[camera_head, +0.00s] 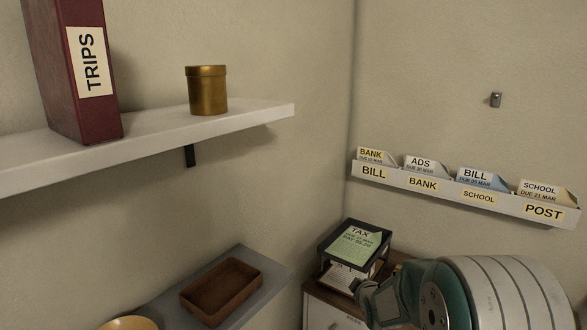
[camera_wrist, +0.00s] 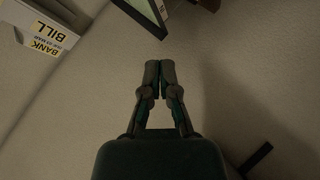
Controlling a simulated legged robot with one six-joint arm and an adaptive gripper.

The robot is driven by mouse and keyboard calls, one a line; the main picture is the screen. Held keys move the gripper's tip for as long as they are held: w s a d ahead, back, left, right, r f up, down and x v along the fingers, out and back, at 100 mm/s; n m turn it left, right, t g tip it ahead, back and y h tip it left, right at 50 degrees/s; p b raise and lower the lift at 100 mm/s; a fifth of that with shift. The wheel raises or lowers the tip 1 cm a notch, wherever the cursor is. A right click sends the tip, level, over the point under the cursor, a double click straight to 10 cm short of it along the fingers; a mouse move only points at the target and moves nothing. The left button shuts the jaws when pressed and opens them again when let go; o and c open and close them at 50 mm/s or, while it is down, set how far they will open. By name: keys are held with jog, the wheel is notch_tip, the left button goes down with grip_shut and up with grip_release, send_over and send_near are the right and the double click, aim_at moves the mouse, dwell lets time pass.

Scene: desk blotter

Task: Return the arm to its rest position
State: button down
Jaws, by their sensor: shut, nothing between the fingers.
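My gripper (camera_wrist: 159,72) is shut and empty in the wrist view, with its two fingertips together in front of the bare wall. In the head view my gripper (camera_head: 362,290) is at the bottom right, in front of the black letter tray and the cabinet. It hides part of both. My arm's rounded grey and teal link fills the lower right corner. I cannot tell from this view how far the fingertips are from the tray.
A labelled wall rack (camera_head: 400,181) holds several envelopes. A white shelf (camera_head: 240,119) bears a red TRIPS binder (camera_head: 75,80) and a brass tin (camera_head: 207,92). A brown tray (camera_head: 222,290) lies below.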

jog(key=s+r+m+g, duration=0.2)
jog(key=s+r+m, duration=0.1)
jog(key=s+r, duration=0.4)
jog(key=s+a+r+m+g, duration=0.1)
jog(key=s+r+m+g, duration=0.1)
jog(key=s, duration=1.2)
jog(key=s+a+r+m+g, duration=0.1)
jog(key=s+r+m, duration=0.3)
jog(key=s, duration=1.1)
jog(key=shift+s+m+g, duration=0.15)
jog(key=shift+m+g, duration=0.75)
jog(key=shift+m, duration=0.1)
jog(key=shift+r, duration=0.1)
